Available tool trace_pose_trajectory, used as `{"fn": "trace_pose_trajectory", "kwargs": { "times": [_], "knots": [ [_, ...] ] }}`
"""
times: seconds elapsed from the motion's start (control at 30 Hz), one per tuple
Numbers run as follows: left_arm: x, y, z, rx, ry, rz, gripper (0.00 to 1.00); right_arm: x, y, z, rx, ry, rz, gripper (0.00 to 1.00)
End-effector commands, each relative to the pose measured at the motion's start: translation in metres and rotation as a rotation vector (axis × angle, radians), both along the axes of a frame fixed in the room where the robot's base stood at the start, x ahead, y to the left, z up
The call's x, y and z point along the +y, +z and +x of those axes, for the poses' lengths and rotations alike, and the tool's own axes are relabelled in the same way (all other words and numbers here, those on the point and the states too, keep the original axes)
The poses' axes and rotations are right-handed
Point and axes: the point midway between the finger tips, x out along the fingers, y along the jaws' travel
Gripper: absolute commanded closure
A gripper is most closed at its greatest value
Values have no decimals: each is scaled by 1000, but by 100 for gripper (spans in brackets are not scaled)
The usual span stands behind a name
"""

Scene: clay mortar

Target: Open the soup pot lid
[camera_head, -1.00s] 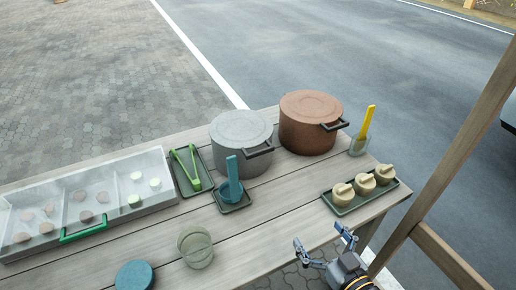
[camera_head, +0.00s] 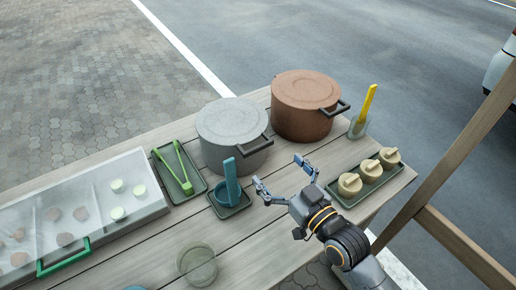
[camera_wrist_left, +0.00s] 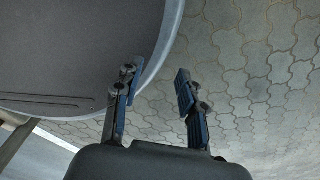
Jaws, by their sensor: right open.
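Two lidded pots stand side by side at the back of the wooden table. I cannot tell which is the soup pot. The grey pot (camera_head: 222,158) has a flat grey lid (camera_head: 232,118) and a dark handle. The brown pot (camera_head: 298,122) to its right has a brown lid (camera_head: 306,88) and a dark handle. Both lids are on. My right gripper (camera_head: 280,172) is open and empty, fingers toward the pots, in front of them and apart from both. My left gripper (camera_wrist_left: 157,88) is open and empty in the left wrist view, over paving; it is out of the head view.
A blue ladle (camera_head: 231,180) stands on a small dark tray before the grey pot. Green tongs (camera_head: 179,167) lie on a tray to the left. A clear-lidded case (camera_head: 150,205) is far left. Jars (camera_head: 349,185) on a tray and a yellow utensil (camera_head: 368,100) are at right.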

Motion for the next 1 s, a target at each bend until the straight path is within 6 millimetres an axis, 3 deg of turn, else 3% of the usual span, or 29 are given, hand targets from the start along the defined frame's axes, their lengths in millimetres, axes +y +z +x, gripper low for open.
{"fn": "trace_pose_trajectory", "kwargs": {
  "times": [0.2,0.4,0.8,0.87,1.0],
  "knots": [
    [-6,-17,-1,2,2,-7,60,26,-2,39,-3,-1,3,0],
    [-5,-24,11,-15,1,-7,60,40,-1,60,-1,-1,2,0],
    [-1,-24,14,-21,0,-3,60,45,0,67,1,-1,-1,0],
    [-1,-24,14,-20,0,-2,60,44,0,67,1,-1,-1,8],
    [-1,-25,11,-16,1,-2,60,44,0,67,1,-1,-1,37]
  ]
}}
